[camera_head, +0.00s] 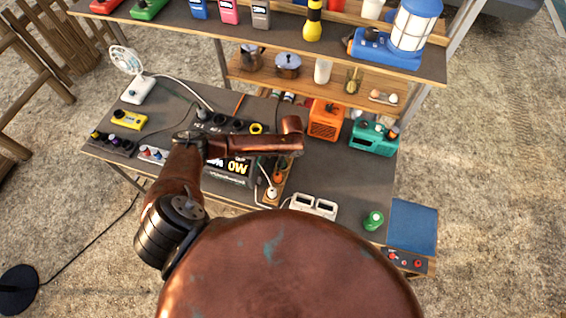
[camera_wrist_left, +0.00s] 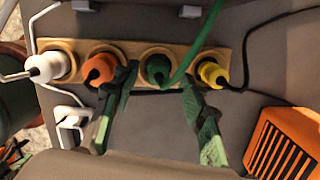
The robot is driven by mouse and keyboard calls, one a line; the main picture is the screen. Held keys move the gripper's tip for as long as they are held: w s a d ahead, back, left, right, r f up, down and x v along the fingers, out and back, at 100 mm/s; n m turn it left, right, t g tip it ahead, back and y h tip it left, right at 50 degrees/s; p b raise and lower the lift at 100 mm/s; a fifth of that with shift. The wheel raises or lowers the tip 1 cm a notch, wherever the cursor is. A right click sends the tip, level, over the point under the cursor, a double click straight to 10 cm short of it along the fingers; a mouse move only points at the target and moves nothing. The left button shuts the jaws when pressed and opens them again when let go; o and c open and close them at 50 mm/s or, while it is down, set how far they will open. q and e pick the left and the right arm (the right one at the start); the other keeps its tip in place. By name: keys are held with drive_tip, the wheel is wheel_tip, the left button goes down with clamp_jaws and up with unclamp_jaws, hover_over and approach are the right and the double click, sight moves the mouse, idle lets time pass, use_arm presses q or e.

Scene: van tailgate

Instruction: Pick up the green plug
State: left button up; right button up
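The green plug (camera_wrist_left: 157,69) sits in a wooden socket strip (camera_wrist_left: 137,47) in the left wrist view, with a green cord rising from it. An orange plug (camera_wrist_left: 101,68) and a white plug (camera_wrist_left: 48,67) are to its left, and a yellow plug (camera_wrist_left: 210,72) is to its right. My left gripper (camera_wrist_left: 160,84) is open, its fingertips on either side of the green plug; contact is unclear. In the head view the strip (camera_head: 284,187) shows partly below my left forearm, which hides the green plug and the gripper. My right gripper is not in view.
An orange box (camera_head: 325,119) and a teal device (camera_head: 373,137) stand at the bench's back right. A white double-socket block (camera_head: 313,206) and a green can (camera_head: 373,221) are near the front. Cords cross around the strip. A loaded shelf (camera_head: 285,35) overhangs the back.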

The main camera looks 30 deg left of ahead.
use_arm(q)
drive_tip(key=shift+s+a+f, duration=0.1)
drive_tip(key=shift+a+f, duration=0.05)
drive_tip(key=shift+f, duration=0.35)
drive_tip(key=shift+s+a+f, duration=0.1)
drive_tip(key=shift+f, duration=0.4)
drive_tip(key=shift+w, duration=0.1)
drive_tip(key=c, duration=0.8)
clamp_jaws()
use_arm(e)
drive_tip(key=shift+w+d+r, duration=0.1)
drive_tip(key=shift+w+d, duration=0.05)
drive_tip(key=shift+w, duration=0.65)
